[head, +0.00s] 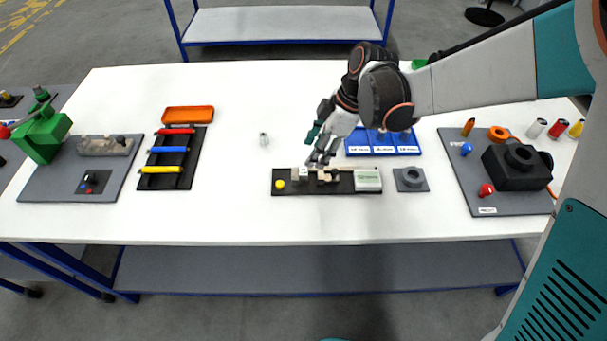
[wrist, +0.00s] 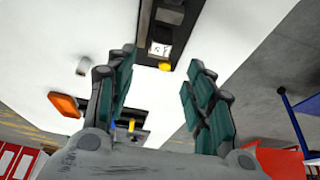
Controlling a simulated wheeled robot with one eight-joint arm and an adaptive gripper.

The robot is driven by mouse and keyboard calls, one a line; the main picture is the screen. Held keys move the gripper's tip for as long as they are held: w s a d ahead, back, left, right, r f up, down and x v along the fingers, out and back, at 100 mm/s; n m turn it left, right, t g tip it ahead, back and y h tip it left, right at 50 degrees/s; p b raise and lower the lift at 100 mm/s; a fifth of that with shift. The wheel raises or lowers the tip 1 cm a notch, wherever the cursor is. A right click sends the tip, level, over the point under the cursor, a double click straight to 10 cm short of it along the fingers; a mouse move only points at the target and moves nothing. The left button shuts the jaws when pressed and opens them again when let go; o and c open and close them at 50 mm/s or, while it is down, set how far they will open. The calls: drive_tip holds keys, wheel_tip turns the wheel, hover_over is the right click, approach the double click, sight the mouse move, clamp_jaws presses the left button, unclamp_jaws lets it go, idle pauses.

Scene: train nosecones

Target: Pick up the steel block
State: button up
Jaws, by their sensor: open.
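A small pale grey metallic block (head: 302,173) sits on a black fixture plate (head: 285,188), beside a yellow button (head: 280,184). It looks like the steel block. In the wrist view a light block with dark marks (wrist: 159,48) shows on the dark plate, just beyond the yellow button. My gripper (head: 318,160) is above the plate, close to the block and partly in front of other parts there. In the wrist view my gripper (wrist: 161,68) is open and empty, its fingers apart on either side of the button's line of sight. Contact with the block cannot be told.
A pale display box (head: 367,180) is on the plate's right end. A small silver cylinder (head: 263,140) stands on clear white table behind. A blue tray (head: 383,150) lies behind the plate, and a grey square holder (head: 411,179) stands to its right.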

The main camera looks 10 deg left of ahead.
sight(304, 171)
drive_tip(key=b+x, duration=0.3)
drive_tip(key=x, duration=0.5)
drive_tip(key=shift+f, duration=0.15)
drive_tip(key=shift+d, duration=0.1)
drive_tip(key=shift+c, duration=0.5)
clamp_jaws()
